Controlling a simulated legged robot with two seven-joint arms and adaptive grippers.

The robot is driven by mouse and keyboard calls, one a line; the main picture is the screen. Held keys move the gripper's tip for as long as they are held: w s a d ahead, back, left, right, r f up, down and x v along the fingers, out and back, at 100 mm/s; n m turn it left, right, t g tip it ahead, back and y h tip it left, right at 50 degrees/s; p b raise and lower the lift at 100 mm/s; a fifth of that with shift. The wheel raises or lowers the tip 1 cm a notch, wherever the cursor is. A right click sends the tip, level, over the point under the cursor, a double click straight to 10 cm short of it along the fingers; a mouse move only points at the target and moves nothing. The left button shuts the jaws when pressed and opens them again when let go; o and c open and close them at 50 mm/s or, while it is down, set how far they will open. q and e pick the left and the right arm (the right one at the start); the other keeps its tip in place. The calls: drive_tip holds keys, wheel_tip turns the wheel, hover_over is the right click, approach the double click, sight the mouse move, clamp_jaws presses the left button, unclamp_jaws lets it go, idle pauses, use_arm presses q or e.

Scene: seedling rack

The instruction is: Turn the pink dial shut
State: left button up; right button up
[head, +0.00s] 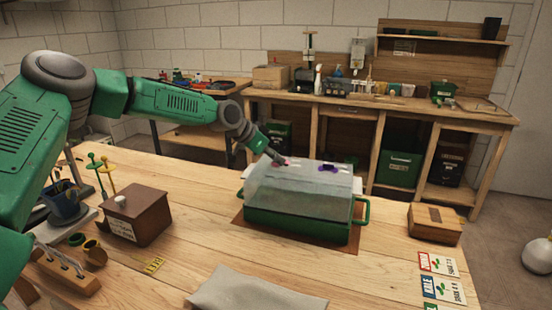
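The pink dial (285,163) is a small spot of pink on the top left of a clear lid (290,190). The lid covers a green tray (290,224) with side handles, standing on a brown mat (239,217). A purple dial (328,168) sits on the same lid, to the right. My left arm reaches in from the left, and my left gripper (279,159) points down at the pink dial. Its tip hides part of the dial. Whether the fingers touch or grip it is too small to tell. My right gripper is out of view.
A brown box with a white knob (146,215) stands left of the tray. A wooden box (434,223) and seed cards (437,264) lie on the right. A grey cloth (255,291) lies in front. Bare tabletop separates them. A workbench (340,103) stands behind.

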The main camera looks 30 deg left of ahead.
use_arm(q)
drive_tip(key=shift+d, duration=0.1)
clamp_jaws()
drive_tip(key=shift+d+r, duration=0.1)
drive_tip(key=shift+d, duration=0.05)
